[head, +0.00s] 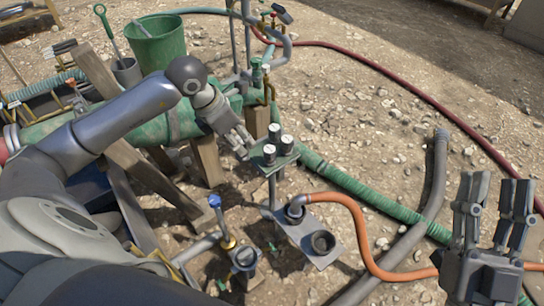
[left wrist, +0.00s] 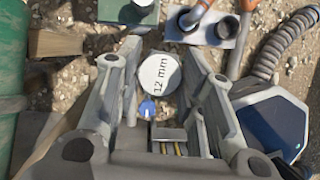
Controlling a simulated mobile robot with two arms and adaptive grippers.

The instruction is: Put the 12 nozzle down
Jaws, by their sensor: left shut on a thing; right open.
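The 12 nozzle (left wrist: 159,73) shows its round white top, marked "12 mm", between the fingers of my left gripper in the left wrist view. My left gripper (head: 240,143) is shut on it. In the head view its fingertips are at the left edge of a small green rack (head: 285,158). Several white-topped nozzles (head: 287,141) show at this rack; I cannot tell which one is the held one. The nozzle's lower part is hidden. My right gripper (head: 492,215) is open and empty at the right.
A grey plate (head: 308,247) with a black ring and an orange hose (head: 362,232) lies in front of the rack. A blue-topped valve (head: 222,222) stands to its left. A green pipe and wooden posts are behind my left arm. Hoses cross the stony ground at right.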

